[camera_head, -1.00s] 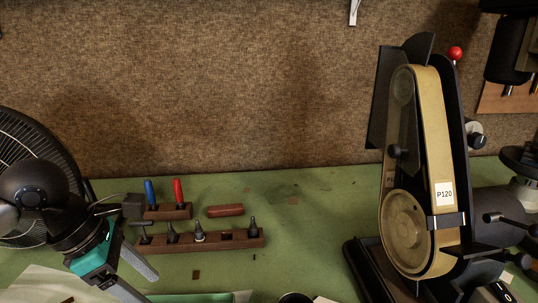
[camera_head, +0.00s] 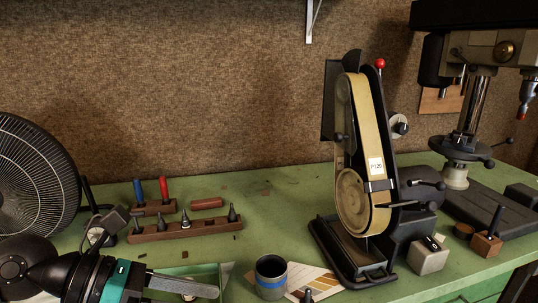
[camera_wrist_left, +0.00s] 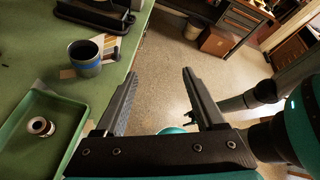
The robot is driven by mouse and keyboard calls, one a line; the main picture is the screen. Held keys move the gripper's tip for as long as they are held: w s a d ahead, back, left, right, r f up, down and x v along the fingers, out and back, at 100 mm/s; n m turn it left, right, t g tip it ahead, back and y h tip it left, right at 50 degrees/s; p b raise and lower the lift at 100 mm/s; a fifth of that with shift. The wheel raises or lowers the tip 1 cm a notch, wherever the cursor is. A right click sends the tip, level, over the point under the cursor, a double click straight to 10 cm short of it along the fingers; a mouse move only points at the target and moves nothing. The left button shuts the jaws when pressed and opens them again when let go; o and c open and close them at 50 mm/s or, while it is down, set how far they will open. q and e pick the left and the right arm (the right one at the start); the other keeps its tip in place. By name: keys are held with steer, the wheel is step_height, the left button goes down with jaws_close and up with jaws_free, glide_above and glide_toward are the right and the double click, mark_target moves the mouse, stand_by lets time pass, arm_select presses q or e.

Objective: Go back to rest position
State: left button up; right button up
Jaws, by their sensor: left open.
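My left gripper (camera_head: 208,291) is low at the left of the head view, its fingers pointing right over the front of the green workbench (camera_head: 270,194). In the left wrist view the left gripper (camera_wrist_left: 158,76) is open, with two dark fingers apart and nothing between them. Beyond its fingers I see the grey floor (camera_wrist_left: 158,50), past the bench edge. My right gripper is in neither view.
A green tray (camera_wrist_left: 62,101) holding a metal ring (camera_wrist_left: 40,126) and a dark mug with a blue band (camera_head: 271,277) are near the left gripper. A belt sander (camera_head: 377,205), tool racks (camera_head: 185,229) and a fan (camera_head: 38,170) stand behind.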

arm_select(q)
steer(key=w+d+r+n+t+h, duration=0.35)
steer(key=r+n+t+h, duration=0.2)
steer(key=r+n, duration=0.2)
steer(key=w+a+r+n+t+y, duration=0.2)
steer(key=w+a+n+t+y, duration=0.25)
steer(key=n+t, duration=0.7)
steer(key=a+f+n+g+y, duration=0.2)
steer(key=a+f+n+y, duration=0.3)
steer(key=f+n+y, duration=0.4)
steer(key=a+f+n+g+y, duration=0.2)
steer(key=a+f+n+y, duration=0.3)
steer(key=f+n, duration=0.4)
steer(key=s+d+f+n+g+h, duration=0.1)
steer(key=s+d+f+n+g, duration=0.1)
steer(key=s+f+n+g, duration=0.55)
steer(key=s+d+f+g, duration=0.2)
steer(key=s+f+g, duration=0.3)
steer(key=s+f, duration=0.6)
step_height(320, 180, down, 19)
steer(key=s, duration=0.3)
steer(key=s+a+f+g, duration=0.2)
steer(key=s+a+f, duration=0.1)
steer(key=s+f, duration=1.1)
steer(key=shift+s, duration=0.55)
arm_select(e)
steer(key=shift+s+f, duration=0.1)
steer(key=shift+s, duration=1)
